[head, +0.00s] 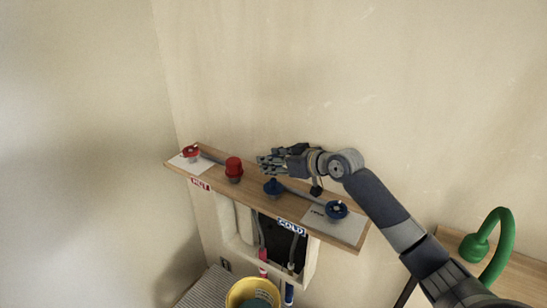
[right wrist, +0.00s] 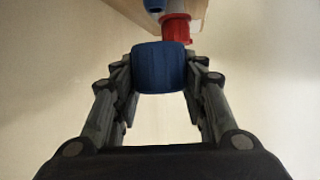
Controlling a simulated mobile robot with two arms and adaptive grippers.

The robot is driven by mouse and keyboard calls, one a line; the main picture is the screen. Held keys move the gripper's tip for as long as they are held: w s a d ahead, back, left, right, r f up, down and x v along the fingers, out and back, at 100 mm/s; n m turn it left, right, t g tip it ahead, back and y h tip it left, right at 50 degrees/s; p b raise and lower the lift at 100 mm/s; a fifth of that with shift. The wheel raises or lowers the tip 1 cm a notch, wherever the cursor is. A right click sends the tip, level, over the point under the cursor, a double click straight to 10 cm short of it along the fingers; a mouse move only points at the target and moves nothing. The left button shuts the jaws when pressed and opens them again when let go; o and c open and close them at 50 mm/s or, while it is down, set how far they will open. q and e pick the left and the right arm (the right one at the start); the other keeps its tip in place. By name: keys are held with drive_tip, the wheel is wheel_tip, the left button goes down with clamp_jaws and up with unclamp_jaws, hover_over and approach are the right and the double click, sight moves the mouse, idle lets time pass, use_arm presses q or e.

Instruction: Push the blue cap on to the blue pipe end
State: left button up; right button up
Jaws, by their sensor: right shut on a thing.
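My right gripper (head: 263,162) reaches in from the right in the head view, just above and behind the shelf. In the right wrist view its fingers (right wrist: 159,78) are closed on the blue cap (right wrist: 159,68), a short blue cylinder. The cap cannot be made out in the head view, hidden by the fingers. A blue fitting, seemingly the blue pipe end (head: 273,187), stands on the shelf below and slightly right of my fingertips. A blue part also shows at the top of the wrist view (right wrist: 153,5). The cap looks apart from it. My left gripper is not in view.
A yellow bucket (head: 243,290) is below. A green curved object (head: 498,240) stands at right.

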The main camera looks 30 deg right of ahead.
sight(273, 179)
drive_tip(key=shift+f+b, duration=0.45)
drive_tip(key=shift+f, duration=0.55)
drive_tip(key=shift+p, duration=0.5)
idle(0.8)
drive_tip(key=shift+f+b, duration=1.4)
drive_tip(key=shift+f, duration=0.75)
drive_tip(key=o, duration=1.1)
drive_tip(key=shift+c, duration=0.2)
drive_tip(key=shift+r, duration=0.3)
wheel_tip(273, 179, up, 9)
drive_tip(key=shift+r, duration=0.2)
